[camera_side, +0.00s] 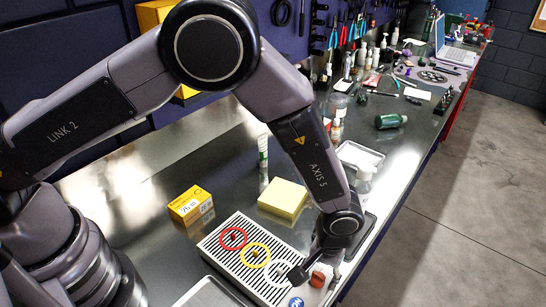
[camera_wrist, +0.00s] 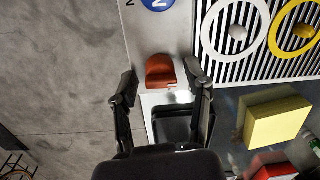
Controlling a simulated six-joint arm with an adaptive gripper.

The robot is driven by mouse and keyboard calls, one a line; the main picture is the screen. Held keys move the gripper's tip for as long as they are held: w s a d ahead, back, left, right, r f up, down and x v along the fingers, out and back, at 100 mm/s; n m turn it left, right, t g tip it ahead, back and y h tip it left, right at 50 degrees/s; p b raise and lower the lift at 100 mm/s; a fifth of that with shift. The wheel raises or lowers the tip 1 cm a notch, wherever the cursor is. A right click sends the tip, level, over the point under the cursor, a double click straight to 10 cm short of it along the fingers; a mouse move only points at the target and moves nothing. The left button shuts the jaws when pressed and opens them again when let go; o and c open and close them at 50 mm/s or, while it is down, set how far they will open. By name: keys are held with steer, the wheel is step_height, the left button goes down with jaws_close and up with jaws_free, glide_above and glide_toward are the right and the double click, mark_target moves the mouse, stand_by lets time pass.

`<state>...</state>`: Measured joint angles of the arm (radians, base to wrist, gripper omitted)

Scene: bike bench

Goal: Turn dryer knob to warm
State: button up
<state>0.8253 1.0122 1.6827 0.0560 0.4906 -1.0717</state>
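A flat unit with a black-and-white striped top (camera_side: 222,252) lies on the bench. It carries a red ring (camera_side: 233,238), a yellow ring (camera_side: 254,254) and a white ring (camera_side: 279,275), each around a small knob. An orange-brown knob (camera_side: 317,280) is on the plain end near a round blue logo (camera_side: 296,302). In the wrist view the orange-brown knob (camera_wrist: 160,71) lies between the fingertips of my gripper (camera_wrist: 160,85). My gripper is open, with a gap to the knob on both sides. The white ring (camera_wrist: 208,30) is to the right. No warm marking is legible.
A pale yellow block (camera_side: 283,198) and a small yellow box (camera_side: 190,205) stand behind the unit. A white bottle (camera_side: 263,150) is farther back. A grey tray (camera_side: 205,295) is in front, and another tray (camera_side: 360,155) is at the right. The bench edge is close to my gripper.

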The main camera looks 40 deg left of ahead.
jaws_close()
steer(key=m, duration=0.3)
steer(key=shift+m, duration=0.3)
steer(key=m, duration=0.3)
steer(key=shift+d+m, duration=0.1)
steer(key=shift+m, duration=0.2)
steer(key=m, duration=0.6)
steer(key=shift+m+t, duration=0.3)
steer(key=shift+t, duration=0.1)
steer(key=shift+s, duration=0.1)
steer(key=shift+o, duration=1.3)
jaws_free()
